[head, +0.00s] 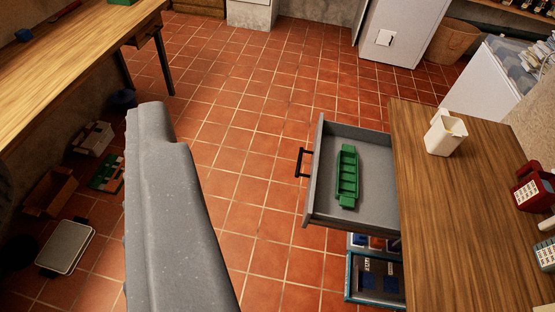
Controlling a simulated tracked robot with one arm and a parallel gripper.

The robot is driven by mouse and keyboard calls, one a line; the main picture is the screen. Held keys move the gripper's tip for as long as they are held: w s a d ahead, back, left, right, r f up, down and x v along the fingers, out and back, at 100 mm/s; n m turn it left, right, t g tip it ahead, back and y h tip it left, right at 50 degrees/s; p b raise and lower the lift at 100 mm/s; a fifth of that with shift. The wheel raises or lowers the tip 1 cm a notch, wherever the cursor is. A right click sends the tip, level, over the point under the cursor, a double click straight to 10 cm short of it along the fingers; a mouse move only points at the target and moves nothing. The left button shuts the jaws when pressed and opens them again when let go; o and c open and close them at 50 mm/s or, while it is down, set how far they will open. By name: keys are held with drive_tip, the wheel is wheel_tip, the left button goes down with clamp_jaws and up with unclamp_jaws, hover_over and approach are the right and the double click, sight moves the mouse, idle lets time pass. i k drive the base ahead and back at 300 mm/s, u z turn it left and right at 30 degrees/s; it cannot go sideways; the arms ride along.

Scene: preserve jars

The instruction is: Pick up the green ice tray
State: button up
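The green ice tray (347,176) lies in the open grey drawer (376,147), with its long side running away from me. It has several compartments in a row, which look empty. Nothing covers it. The drawer is pulled out to the left from under the wooden counter on the right, and its black handle (302,163) faces left. A grey part of my arm stands in the left middle of the picture, well apart from the drawer. My gripper's fingers do not show.
The wooden counter (470,215) carries a cream pitcher (445,134) and a red item (533,190). Below the drawer is a blue-edged crate (375,278). A wooden table (70,62) stands at the left, with boxes on the floor beneath. The tiled floor (260,120) between is clear.

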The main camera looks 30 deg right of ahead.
sight(347, 182)
drive_tip(key=u, duration=0.9)
drive_tip(key=i, duration=1.4)
drive_tip(key=z, duration=2.4)
drive_tip(key=k, duration=0.8)
drive_tip(key=z, duration=0.4)
drive_tip(key=i, duration=0.1)
drive_tip(key=u, duration=0.2)
